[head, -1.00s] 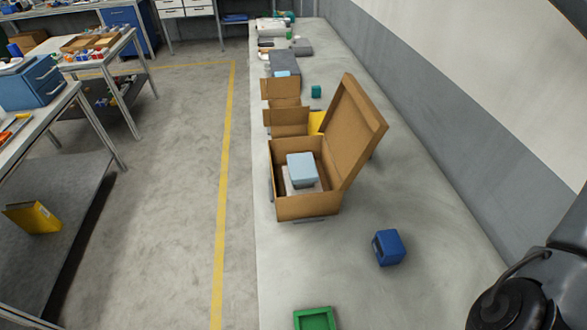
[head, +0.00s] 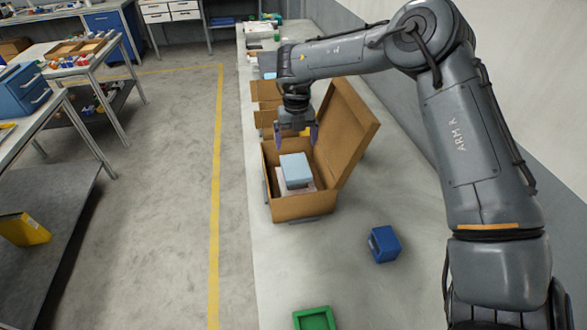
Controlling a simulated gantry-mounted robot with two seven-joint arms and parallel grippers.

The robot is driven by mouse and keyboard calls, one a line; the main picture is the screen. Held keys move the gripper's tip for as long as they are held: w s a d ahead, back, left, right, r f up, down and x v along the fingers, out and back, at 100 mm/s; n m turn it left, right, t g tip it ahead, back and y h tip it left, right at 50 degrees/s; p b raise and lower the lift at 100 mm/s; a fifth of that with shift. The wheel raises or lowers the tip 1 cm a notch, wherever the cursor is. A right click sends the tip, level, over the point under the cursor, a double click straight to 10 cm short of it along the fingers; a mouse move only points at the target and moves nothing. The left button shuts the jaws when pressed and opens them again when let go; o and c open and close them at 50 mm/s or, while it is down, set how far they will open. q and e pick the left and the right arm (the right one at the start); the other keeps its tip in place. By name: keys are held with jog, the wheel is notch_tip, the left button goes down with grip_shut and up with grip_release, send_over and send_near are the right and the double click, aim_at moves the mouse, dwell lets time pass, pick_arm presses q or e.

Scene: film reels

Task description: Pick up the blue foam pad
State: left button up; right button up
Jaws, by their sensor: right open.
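The light blue foam pad (head: 295,169) lies inside the open cardboard box (head: 302,207), on top of a paler flat item (head: 308,187). My right gripper (head: 297,143) hangs over the back part of the box, pointing down, just behind and above the pad in the picture. It is open, with its two fingers apart and nothing between them. I cannot tell its exact height above the pad. My left gripper is not in the head view.
The box's raised lid (head: 346,135) stands up on the right, close to my right gripper. A dark blue block (head: 384,244) and a green tray (head: 314,312) are on the grey bench (head: 330,265) in front. Smaller cardboard boxes (head: 266,91) stand behind.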

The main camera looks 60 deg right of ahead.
aim_at(296, 166)
notch_tip(296, 166, down, 10)
jog(key=shift+b, duration=0.45)
jog(key=c, duration=0.7)
